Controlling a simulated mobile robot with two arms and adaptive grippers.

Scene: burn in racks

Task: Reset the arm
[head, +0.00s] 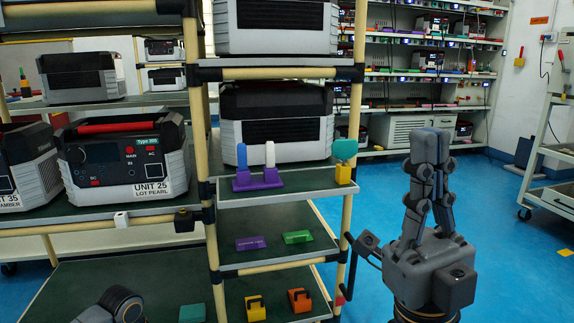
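My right gripper (431,146) stands upright at the right, over the blue floor and to the right of the rack's front post. Its two dark grey fingers point up with the tips together, and nothing shows between them. A rounded dark piece of my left arm shows at the bottom left, in front of the lower shelf. My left gripper cannot be seen.
The near rack (346,215) holds power units, including UNIT 25 (124,165). Its narrow side shelves hold a purple stand (257,180) and several small coloured blocks.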

